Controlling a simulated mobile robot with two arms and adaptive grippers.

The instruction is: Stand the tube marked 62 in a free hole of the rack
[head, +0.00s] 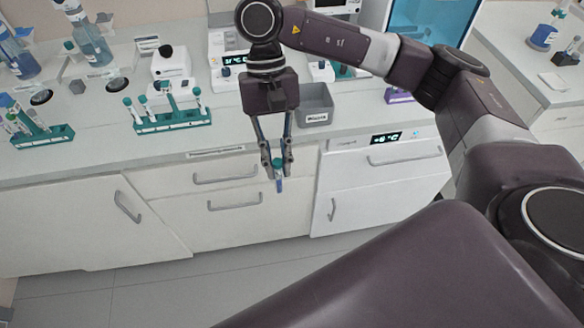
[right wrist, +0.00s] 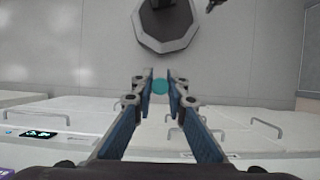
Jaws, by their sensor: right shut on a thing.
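My right gripper (head: 277,160) is shut on a tube (head: 279,185) with a teal cap. The tube hangs about upright, in front of the counter's front edge and over the drawers. In the right wrist view, the teal cap (right wrist: 160,86) sits between the fingertips (right wrist: 160,90). No number can be read on the tube. A green rack (head: 172,122) with a few capped tubes stands on the counter, left of my right gripper. Another green rack (head: 42,138) with tubes stands at the far left. Which holes are free is too small to tell. My left gripper is not seen.
A grey bin (head: 315,105) with a label stands on the counter just right of my gripper. White devices (head: 172,62) and large blue-tinted bottles (head: 92,42) stand behind the racks. The counter front (head: 100,155) between the racks and the edge is clear.

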